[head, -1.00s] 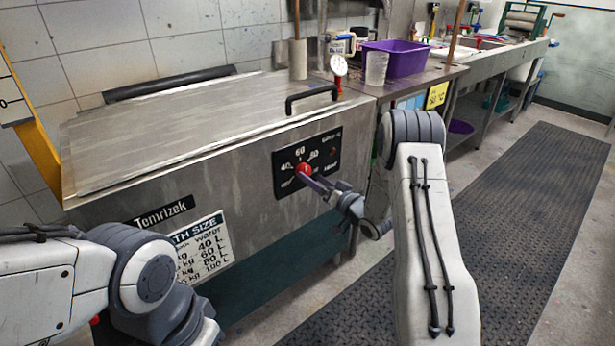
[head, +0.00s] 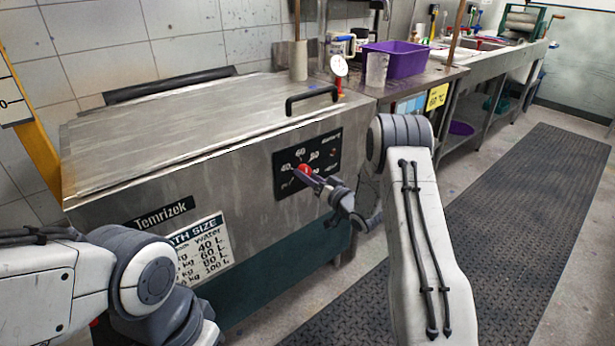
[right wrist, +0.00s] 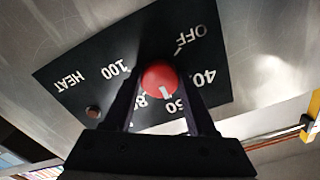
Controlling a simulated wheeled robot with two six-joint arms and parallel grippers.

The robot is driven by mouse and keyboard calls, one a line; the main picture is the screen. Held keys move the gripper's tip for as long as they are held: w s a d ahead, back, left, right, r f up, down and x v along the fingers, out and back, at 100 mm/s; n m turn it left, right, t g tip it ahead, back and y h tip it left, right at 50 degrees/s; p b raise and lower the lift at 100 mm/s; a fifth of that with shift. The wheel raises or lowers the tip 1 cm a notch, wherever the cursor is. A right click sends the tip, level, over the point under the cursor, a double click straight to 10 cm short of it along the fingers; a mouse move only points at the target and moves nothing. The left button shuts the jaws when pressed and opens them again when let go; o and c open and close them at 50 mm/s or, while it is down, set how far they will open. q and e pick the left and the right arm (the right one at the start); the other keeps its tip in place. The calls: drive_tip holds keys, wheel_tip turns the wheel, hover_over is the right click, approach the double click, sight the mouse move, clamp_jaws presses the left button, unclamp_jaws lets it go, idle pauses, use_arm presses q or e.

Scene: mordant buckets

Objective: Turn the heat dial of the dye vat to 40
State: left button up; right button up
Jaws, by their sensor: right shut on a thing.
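The red heat dial (head: 305,170) is on the black control panel (head: 282,182) on the front of the steel dye vat (head: 240,165). In the right wrist view the dial (right wrist: 158,76) sits between the two dark fingers of my right gripper (right wrist: 160,88), which is shut on it. Its white mark points at the stretch between 60 and 80. The numbers 40, 60, 80, 100 and OFF ring the dial, partly covered by the fingers. In the head view my right gripper (head: 309,175) reaches the dial from the right. My left gripper is out of frame.
A black handle (head: 312,98) and a round white gauge (head: 340,65) are at the vat's right end. A purple tub (head: 395,58) stands on the bench behind. A dark mat (head: 520,200) covers the open floor at right.

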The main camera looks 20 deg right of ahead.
drive_tip(key=shift+n, duration=0.3)
drive_tip(key=n+b, duration=0.7)
drive_tip(key=n, duration=0.4)
drive_tip(key=shift+d+b, duration=0.15)
drive_tip(key=shift+b, duration=0.25)
drive_tip(key=o, duration=1.4)
